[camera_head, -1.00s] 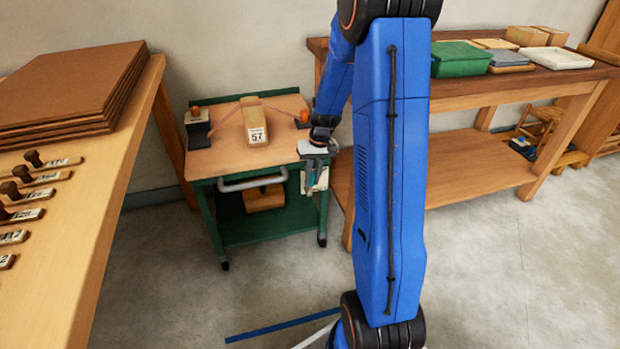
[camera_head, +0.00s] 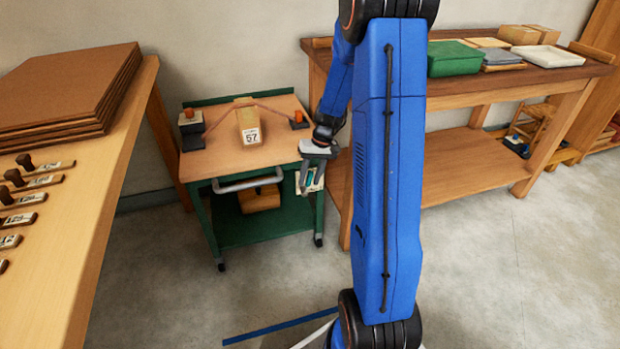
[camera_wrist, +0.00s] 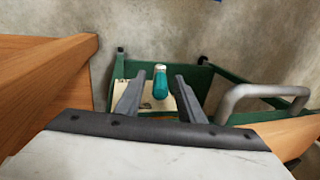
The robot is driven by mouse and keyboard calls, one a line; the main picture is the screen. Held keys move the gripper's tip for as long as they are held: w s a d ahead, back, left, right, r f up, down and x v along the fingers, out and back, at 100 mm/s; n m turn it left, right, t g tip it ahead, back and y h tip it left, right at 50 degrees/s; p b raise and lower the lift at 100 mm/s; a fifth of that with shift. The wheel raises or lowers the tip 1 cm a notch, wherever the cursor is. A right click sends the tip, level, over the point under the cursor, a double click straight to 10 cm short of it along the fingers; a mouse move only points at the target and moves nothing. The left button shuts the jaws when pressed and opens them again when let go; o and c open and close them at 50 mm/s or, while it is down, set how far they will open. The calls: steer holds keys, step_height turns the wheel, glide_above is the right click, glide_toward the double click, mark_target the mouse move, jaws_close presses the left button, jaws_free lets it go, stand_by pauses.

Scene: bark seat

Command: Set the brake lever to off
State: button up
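The brake lever (camera_wrist: 160,84) has a teal handle and sits on a pale plate (camera_wrist: 128,95) on the side of the green cart (camera_head: 262,234). In the wrist view the handle shows between my two open fingers, beyond their tips, with no contact that I can make out. My gripper (camera_wrist: 156,88) points down at it. In the head view my gripper (camera_head: 307,180) is at the cart's right front corner, with the pale plate partly behind it. The lever's markings are too small to read.
The cart's wooden top bears a block marked 57 (camera_head: 248,124) and a red strap between two posts. A grey push handle (camera_head: 249,181) is on its front. A workbench (camera_head: 480,85) stands close on the right, and a table (camera_head: 75,200) on the left.

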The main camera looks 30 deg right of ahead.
steer(key=v, duration=1.2)
steer(key=c, duration=0.7)
steer(key=shift+a+f+n, duration=0.15)
steer(key=shift+a+n, duration=0.15)
steer(key=shift+a, duration=0.05)
jaws_close()
steer(key=w+a+n+g+h, duration=0.1)
steer(key=a+n+h, duration=0.2)
steer(key=a+n, duration=0.2)
steer(key=w+a+n+g+h, duration=0.1)
steer(key=w+a+n+h, duration=0.1)
steer(key=a+n, duration=0.3)
steer(key=w+a+n+g+h, duration=0.1)
steer(key=a+n+h, duration=0.4)
steer(key=n, duration=0.2)
steer(key=shift+w+a, duration=0.3)
steer(key=shift+a, duration=0.1)
steer(key=d+r+x, duration=0.1)
steer(key=d+x, duration=0.1)
steer(key=x, duration=1.1)
steer(key=shift+s+r, duration=0.2)
steer(key=shift+r, duration=0.05)
